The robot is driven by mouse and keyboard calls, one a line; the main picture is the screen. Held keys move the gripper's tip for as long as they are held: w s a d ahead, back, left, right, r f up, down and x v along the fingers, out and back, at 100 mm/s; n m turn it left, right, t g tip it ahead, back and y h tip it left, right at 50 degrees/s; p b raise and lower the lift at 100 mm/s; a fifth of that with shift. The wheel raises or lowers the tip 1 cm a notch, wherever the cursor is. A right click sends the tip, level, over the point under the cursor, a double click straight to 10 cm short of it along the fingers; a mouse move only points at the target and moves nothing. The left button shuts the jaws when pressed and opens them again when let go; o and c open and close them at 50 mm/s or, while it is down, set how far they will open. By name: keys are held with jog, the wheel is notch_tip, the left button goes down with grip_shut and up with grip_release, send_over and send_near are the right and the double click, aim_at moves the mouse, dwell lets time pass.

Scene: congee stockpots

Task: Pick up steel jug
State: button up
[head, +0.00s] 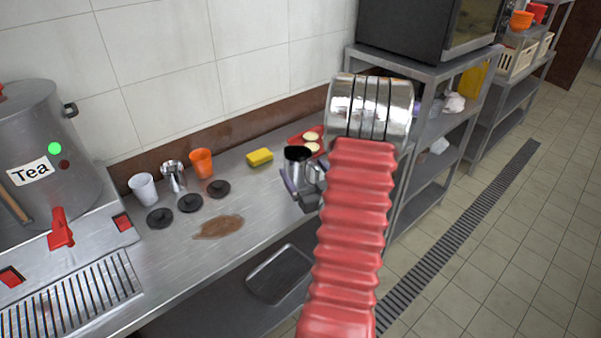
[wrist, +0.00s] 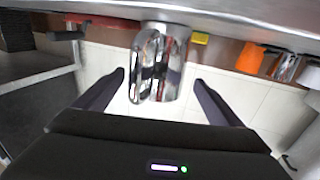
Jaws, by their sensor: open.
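The shiny steel jug (head: 297,156) stands upright on the steel counter, in front of the red tray. In the wrist view, which is upside down, the jug (wrist: 163,62) is in the middle, its handle toward the left finger. My gripper (head: 304,182) is at the jug's near side, partly overlapping it in the head view. In the wrist view my gripper (wrist: 159,78) is open, one finger on each side of the jug, with gaps showing. The jug's lower part is hidden behind my gripper in the head view.
An orange cup (head: 201,163), small steel cup (head: 173,176), white cup (head: 143,188) and dark lids (head: 190,203) are left. A brown spill (head: 219,227) marks the counter. A tea urn (head: 45,150) stands far left.

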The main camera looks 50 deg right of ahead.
jog(key=x, duration=0.4)
jog(key=shift+d, duration=0.1)
dwell(0.4)
jog(key=shift+r, duration=0.1)
jog(key=c, duration=1.3)
